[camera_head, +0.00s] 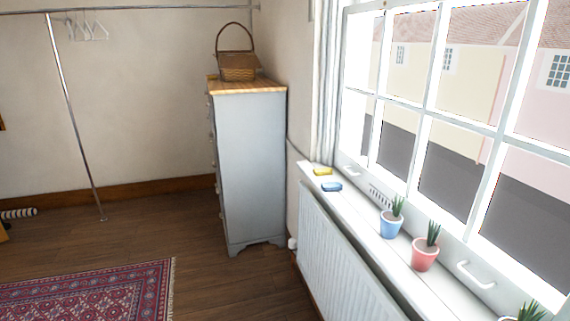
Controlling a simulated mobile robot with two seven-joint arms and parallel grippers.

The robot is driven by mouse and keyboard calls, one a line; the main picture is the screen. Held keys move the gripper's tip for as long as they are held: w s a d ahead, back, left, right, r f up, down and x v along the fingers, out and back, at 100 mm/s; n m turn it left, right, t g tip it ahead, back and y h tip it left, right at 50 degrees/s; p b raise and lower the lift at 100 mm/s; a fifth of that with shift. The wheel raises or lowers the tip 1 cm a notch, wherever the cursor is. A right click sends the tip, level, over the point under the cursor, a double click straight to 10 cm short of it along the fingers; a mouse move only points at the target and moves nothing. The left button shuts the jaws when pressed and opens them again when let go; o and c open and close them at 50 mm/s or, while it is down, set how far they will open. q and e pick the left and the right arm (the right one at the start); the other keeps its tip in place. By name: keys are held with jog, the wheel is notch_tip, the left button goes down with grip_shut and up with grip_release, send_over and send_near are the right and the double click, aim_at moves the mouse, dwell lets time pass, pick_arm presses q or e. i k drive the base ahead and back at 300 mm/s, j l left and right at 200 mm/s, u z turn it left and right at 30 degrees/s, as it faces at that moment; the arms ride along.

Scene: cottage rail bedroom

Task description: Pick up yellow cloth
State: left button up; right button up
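A small yellow item (323,171), which looks like a folded cloth, lies at the far end of the white windowsill (408,272). A similar blue item (332,187) lies just nearer than it on the sill, a little apart. Neither of my grippers shows in this view.
A wicker basket (238,73) stands on the grey dresser (250,165). Potted plants, one in a blue pot (390,224) and one in a red pot (425,254), line the sill above a radiator (335,260). Open floor (205,285) lies between the rug (85,295) and radiator.

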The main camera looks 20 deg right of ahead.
aim_at(322, 171)
jog(key=i, duration=1.45)
jog(key=i+j+z, duration=0.15)
jog(key=i+z, duration=0.3)
jog(key=i, duration=0.2)
jog(key=i+j+z, duration=0.45)
jog(key=i, duration=0.15)
jog(key=i+j+z, duration=0.45)
jog(key=i, duration=0.1)
